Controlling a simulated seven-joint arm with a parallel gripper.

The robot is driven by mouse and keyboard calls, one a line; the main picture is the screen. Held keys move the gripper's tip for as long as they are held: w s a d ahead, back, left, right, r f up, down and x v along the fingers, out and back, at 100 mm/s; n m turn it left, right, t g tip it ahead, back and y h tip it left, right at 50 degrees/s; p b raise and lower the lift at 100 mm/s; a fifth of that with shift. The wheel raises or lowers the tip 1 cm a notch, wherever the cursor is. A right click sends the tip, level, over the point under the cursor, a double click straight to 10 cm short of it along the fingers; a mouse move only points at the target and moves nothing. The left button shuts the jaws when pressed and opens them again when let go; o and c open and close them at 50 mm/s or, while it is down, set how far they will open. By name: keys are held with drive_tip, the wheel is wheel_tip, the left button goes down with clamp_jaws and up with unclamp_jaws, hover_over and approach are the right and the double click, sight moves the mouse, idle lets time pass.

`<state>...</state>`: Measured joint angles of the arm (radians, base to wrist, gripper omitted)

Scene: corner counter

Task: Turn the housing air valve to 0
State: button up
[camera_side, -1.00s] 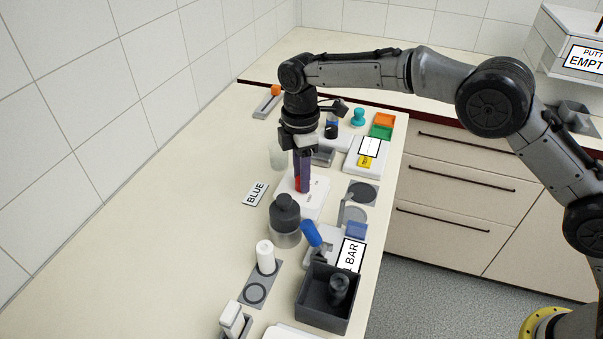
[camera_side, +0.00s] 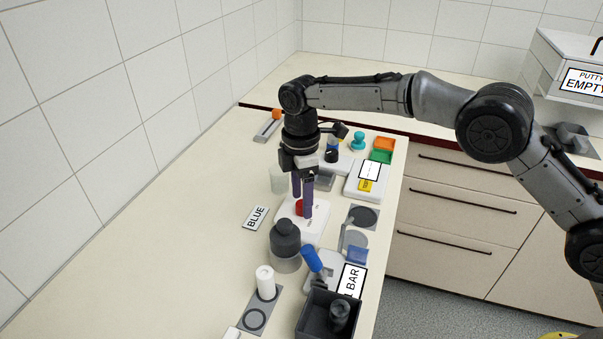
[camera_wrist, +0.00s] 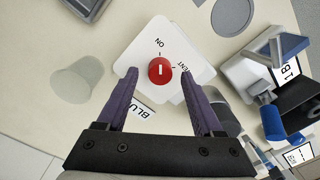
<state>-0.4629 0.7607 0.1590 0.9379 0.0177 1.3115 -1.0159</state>
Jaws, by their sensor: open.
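A red round knob (camera_wrist: 160,70) with a short white line sits on a white plate (camera_wrist: 145,57). The plate has small lettering, seemingly ON and VENT; no 0 is legible. In the wrist view the line stands roughly upright, toward the ON lettering. In the side view the knob (camera_side: 299,207) is partly hidden by a finger. My gripper (camera_wrist: 159,74) is open and points down, with its purple fingers on opposite sides of the knob and visible gaps to it. The side view also shows my gripper (camera_side: 302,206) over the plate; exact fingertip height is unclear.
A dark-capped jar (camera_side: 285,240) stands close in front of the plate. A blue-handled device (camera_side: 311,259) with a BAR label and a dark open box (camera_side: 316,318) are nearer. A BLUE label (camera_side: 256,217) lies left of the plate, by bare counter. A translucent cup (camera_side: 278,180) stands behind.

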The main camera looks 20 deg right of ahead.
wheel_tip(320, 180, up, 13)
drive_tip(key=shift+w, duration=0.2)
drive_tip(key=shift+r, duration=0.1)
drive_tip(key=shift+d, duration=0.1)
idle(0.4)
